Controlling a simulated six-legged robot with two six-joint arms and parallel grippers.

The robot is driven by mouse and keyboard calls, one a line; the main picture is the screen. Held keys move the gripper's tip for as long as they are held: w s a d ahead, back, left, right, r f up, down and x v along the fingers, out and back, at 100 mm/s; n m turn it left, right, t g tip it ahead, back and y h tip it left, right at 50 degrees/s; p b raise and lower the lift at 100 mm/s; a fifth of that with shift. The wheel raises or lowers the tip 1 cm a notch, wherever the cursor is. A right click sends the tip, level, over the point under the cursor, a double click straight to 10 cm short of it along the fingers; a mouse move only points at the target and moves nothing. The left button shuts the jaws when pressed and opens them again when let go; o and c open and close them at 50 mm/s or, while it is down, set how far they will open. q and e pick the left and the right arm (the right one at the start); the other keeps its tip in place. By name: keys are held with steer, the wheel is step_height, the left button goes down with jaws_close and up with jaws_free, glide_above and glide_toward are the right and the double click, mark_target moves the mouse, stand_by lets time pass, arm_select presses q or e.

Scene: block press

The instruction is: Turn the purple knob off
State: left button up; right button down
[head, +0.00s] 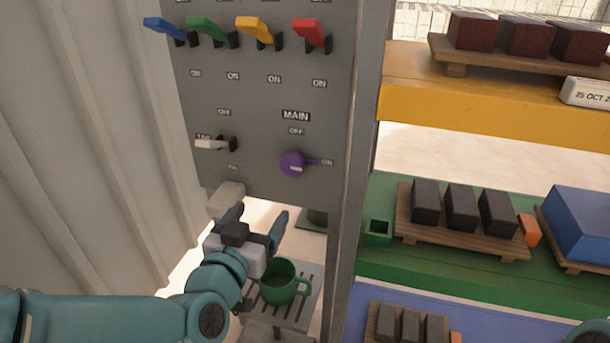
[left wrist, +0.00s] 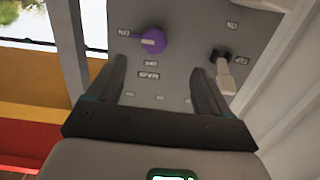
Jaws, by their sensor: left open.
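The purple knob (head: 292,163) is on the grey panel (head: 262,107) under the MAIN label. Its pointer is turned right, toward ON; OFF is printed above it. In the left wrist view the knob (left wrist: 153,41) shows beyond the fingers, its pointer toward the ON label at left. My left gripper (head: 259,214) is open and empty, below and a little left of the knob in the head view. It is apart from the knob. In the left wrist view the gripper's fingers (left wrist: 158,72) are spread with the panel ahead. My right gripper is not in view.
A white TAP lever (head: 213,144) sits left of the knob. Blue, green, yellow and red levers (head: 308,34) line the panel above. A green mug (head: 279,284) stands on a grate below my left gripper. Shelves with dark blocks (head: 461,205) are at right, beyond a grey post.

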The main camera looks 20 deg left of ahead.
mark_target(290, 166)
arm_select(q)
steer(key=shift+t, duration=0.4)
steer(key=w, duration=1)
steer(key=w+d+r, duration=0.1)
steer(key=w, duration=0.3)
steer(key=shift+w+r, duration=0.1)
steer(key=shift+w, duration=0.3)
steer(key=c, duration=1)
